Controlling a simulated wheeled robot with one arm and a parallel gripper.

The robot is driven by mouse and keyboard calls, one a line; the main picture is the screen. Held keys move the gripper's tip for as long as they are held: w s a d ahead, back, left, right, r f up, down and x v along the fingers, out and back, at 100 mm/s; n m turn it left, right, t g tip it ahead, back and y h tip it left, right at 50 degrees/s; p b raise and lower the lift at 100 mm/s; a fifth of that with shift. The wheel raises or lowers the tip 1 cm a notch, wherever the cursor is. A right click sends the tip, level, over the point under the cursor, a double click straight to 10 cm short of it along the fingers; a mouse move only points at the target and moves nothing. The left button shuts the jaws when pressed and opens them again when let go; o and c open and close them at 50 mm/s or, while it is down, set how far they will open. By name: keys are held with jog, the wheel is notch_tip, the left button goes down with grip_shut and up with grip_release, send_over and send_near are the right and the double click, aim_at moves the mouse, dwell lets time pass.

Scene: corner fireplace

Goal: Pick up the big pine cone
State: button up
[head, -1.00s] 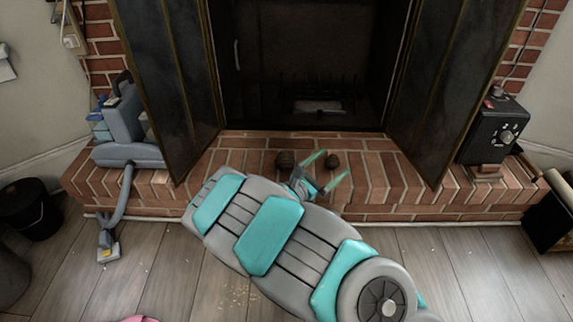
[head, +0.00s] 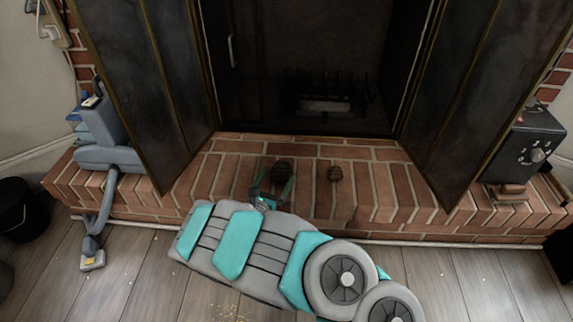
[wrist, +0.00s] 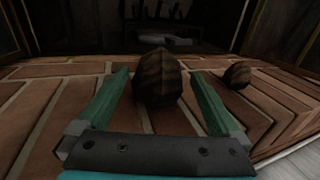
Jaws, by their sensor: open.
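The big pine cone (head: 282,171) is dark brown and sits on the brick hearth in front of the firebox. In the wrist view the big pine cone (wrist: 158,78) stands between and slightly beyond the fingertips. My gripper (head: 273,180) is open, with its teal fingers on either side of the cone's near part. In the wrist view my gripper (wrist: 160,88) shows a gap between each finger and the cone. A smaller pine cone (head: 334,173) lies to the right on the hearth, also in the wrist view (wrist: 237,75), outside the right finger.
The brick hearth (head: 390,190) is clear around the cones. Dark open fireplace doors (head: 150,90) and (head: 475,90) flank it. A grey vacuum-like machine (head: 108,158) stands at left, a black box with a dial (head: 525,150) at right. A grate (head: 325,100) is inside the firebox.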

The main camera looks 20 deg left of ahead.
aim_at(285, 163)
jog(key=shift+w+d+f+b, duration=0.1)
jog(key=shift+w+b, duration=0.05)
jog(key=shift+w, duration=1.15)
jog(key=shift+w+d+f+b, duration=0.1)
jog(key=shift+w+f, duration=0.05)
jog(key=shift+w, duration=1.1)
jog(key=shift+w+d+f+b, duration=0.1)
jog(key=shift+w+b, duration=0.05)
jog(key=shift+w, duration=1.15)
jog(key=shift+a, duration=0.1)
jog(key=c, duration=1.3)
